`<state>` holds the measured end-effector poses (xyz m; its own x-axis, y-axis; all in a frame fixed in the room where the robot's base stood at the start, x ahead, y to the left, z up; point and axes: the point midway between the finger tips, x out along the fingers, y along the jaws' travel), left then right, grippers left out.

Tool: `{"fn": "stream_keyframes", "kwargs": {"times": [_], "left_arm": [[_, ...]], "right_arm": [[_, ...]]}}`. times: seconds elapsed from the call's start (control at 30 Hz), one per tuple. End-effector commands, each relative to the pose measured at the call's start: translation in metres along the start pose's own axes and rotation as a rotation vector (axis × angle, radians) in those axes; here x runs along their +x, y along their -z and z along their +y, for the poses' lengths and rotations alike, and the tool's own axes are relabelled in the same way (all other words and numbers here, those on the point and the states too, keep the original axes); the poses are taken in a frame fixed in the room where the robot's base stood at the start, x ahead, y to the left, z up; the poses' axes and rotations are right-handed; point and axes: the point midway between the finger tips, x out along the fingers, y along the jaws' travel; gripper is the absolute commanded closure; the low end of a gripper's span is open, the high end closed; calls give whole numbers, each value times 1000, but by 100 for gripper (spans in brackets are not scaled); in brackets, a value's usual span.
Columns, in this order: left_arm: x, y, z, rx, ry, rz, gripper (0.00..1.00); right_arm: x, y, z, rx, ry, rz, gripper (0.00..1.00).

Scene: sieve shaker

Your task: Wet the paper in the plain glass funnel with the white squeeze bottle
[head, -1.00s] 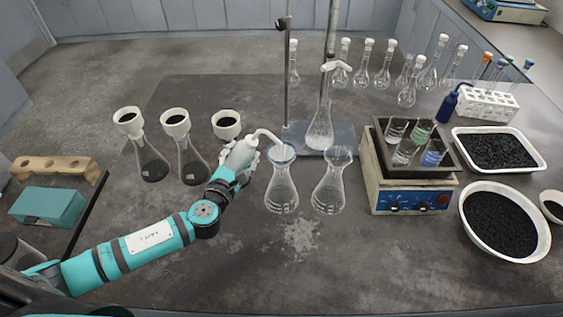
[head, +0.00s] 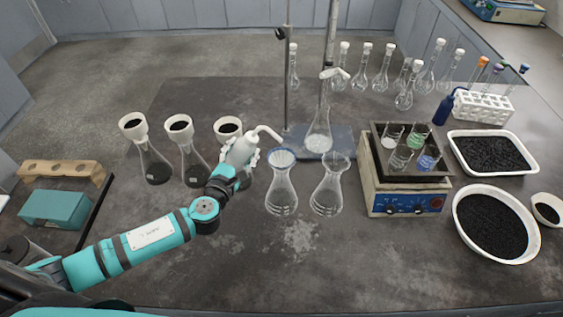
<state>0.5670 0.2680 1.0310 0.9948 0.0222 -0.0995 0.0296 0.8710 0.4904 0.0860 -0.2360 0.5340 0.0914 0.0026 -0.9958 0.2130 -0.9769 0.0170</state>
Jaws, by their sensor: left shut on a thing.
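My left gripper (head: 246,163) is shut on the white squeeze bottle (head: 241,150). The bottle is tilted a little, and its bent spout reaches right. The spout tip is above the left glass funnel (head: 282,158), apart from it. White paper shows in this funnel, which sits on a conical flask (head: 281,195). I cannot tell whether the paper is wet. To its right a second flask (head: 326,195) has a clear glass funnel (head: 338,161) with no paper that I can make out. My right gripper is not in view.
White funnels with black grains (head: 179,123) stand on flasks at left. A stand (head: 289,90) with a flask is behind. A hotplate (head: 405,199) with beakers, a black-grain tray (head: 493,152) and a bowl (head: 496,222) are at right. The front table is clear.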

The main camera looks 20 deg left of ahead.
Motion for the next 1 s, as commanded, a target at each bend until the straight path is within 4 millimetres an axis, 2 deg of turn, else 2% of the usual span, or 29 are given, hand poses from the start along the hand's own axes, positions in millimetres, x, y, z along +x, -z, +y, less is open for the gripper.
{"fn": "stream_keyframes", "kwargs": {"times": [0.03, 0.37, 0.8, 1.0], "left_arm": [[0, -5, 3, 0, -1, -1, 57], [0, -3, 2, -9, -1, -3, 57], [-2, -14, 8, -440, -1, -92, 57], [-2, -21, 12, -517, -1, -108, 57]], "right_arm": [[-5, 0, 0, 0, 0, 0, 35], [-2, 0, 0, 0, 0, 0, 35], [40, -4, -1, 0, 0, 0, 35], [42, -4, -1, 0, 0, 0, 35]]}}
